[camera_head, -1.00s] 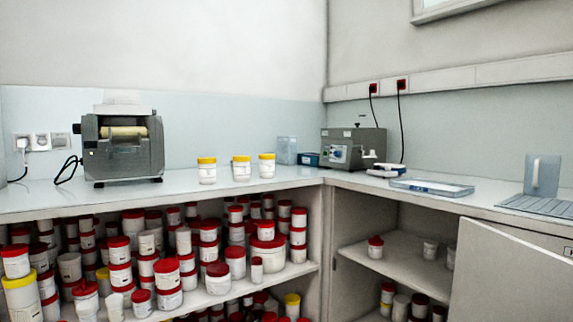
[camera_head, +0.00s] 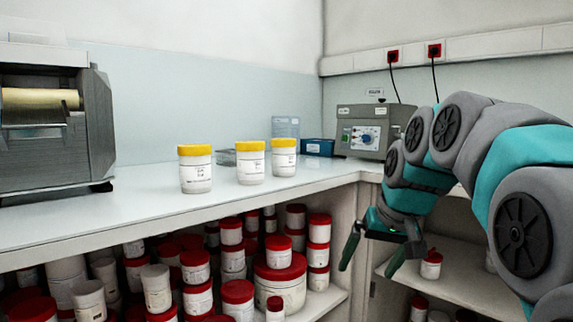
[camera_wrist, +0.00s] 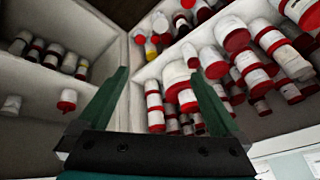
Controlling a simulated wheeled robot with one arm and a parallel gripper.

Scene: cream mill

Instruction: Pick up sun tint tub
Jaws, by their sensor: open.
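Three white tubs with yellow lids stand upright on the counter in the head view: a left tub (camera_head: 195,170), a middle tub (camera_head: 250,163) and a right tub (camera_head: 284,158). Their labels are too small to read, so I cannot tell which is the sun tint tub. My gripper (camera_head: 371,262) is open and empty, pointing down in front of the counter's inner corner, right of and lower than the tubs. In the wrist view my gripper (camera_wrist: 165,90) shows its two green fingers spread apart, with shelves of tubs beyond and none of the counter tubs clearly seen.
A grey roller mill (camera_head: 55,120) stands on the counter at left. A grey control box (camera_head: 365,130) and a blue box (camera_head: 319,147) stand in the back corner. Shelves below hold many red-lidded tubs (camera_head: 280,285). The counter front (camera_head: 120,212) is clear.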

